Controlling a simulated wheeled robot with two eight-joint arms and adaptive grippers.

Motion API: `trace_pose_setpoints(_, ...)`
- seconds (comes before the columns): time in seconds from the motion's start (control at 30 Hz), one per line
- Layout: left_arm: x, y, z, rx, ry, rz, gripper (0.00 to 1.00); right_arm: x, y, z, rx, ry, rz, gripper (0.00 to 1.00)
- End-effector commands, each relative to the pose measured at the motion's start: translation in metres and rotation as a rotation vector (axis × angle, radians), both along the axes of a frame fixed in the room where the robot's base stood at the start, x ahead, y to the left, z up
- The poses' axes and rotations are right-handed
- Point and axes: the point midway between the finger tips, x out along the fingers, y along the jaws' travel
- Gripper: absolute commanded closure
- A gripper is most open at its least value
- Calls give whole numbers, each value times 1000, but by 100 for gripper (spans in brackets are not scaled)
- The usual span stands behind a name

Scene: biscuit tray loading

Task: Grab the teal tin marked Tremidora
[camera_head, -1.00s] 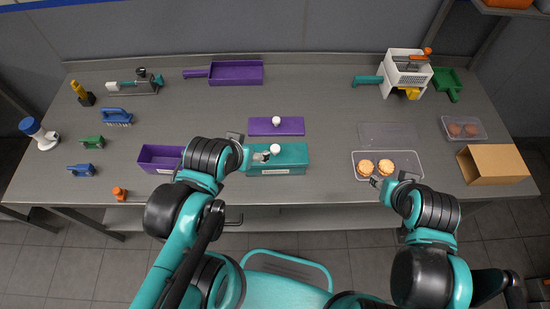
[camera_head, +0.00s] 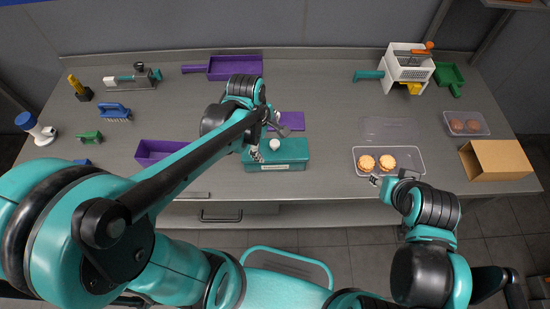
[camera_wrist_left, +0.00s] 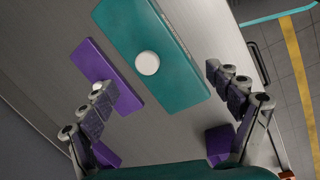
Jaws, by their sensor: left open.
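The teal tin (camera_head: 292,154), with a white knob (camera_head: 275,144) on its lid, stands near the table's front edge. A pale label strip runs along its front, too small to read. It also shows in the left wrist view (camera_wrist_left: 177,75), with the round white knob (camera_wrist_left: 148,63). My left gripper (camera_head: 256,150) is open and empty at the tin's left end. In the left wrist view its fingers (camera_wrist_left: 165,98) are spread wide, and the tin lies beyond them. My right gripper (camera_head: 376,181) is by the front of the biscuit tray; its jaws are too small to judge.
A purple lid (camera_head: 293,120) lies behind the tin, and an open purple tin (camera_head: 150,154) stands to the left. A clear tray (camera_head: 408,166) with two biscuits is at the right, beside a cardboard box (camera_head: 497,160). Table between teal tin and tray is clear.

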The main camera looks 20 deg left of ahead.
Motion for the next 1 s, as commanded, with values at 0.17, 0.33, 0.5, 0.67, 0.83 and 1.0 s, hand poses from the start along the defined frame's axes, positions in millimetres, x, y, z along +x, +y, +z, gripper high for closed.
trace_pose_setpoints(0.17, 16, -7, -34, -63, 134, 297, 10, 0, 0, -4, 0, 0, 0, 60)
trace_pose_setpoints(0.33, 19, -10, -50, -79, 184, 410, 10, 0, 0, -6, 0, 0, 0, 60)
trace_pose_setpoints(0.5, 19, -12, -69, -80, 186, 418, 10, 0, 0, -16, 0, 0, 0, 60)
trace_pose_setpoints(0.67, 21, -15, -83, -80, 185, 417, 10, 0, 0, -23, 0, 0, 0, 60)
trace_pose_setpoints(0.83, 23, -19, -110, -79, 185, 415, 10, 0, 0, -40, 0, 0, 0, 60)
trace_pose_setpoints(1.0, 24, -22, -124, -79, 184, 415, 10, 0, 0, -45, 0, 0, 0, 60)
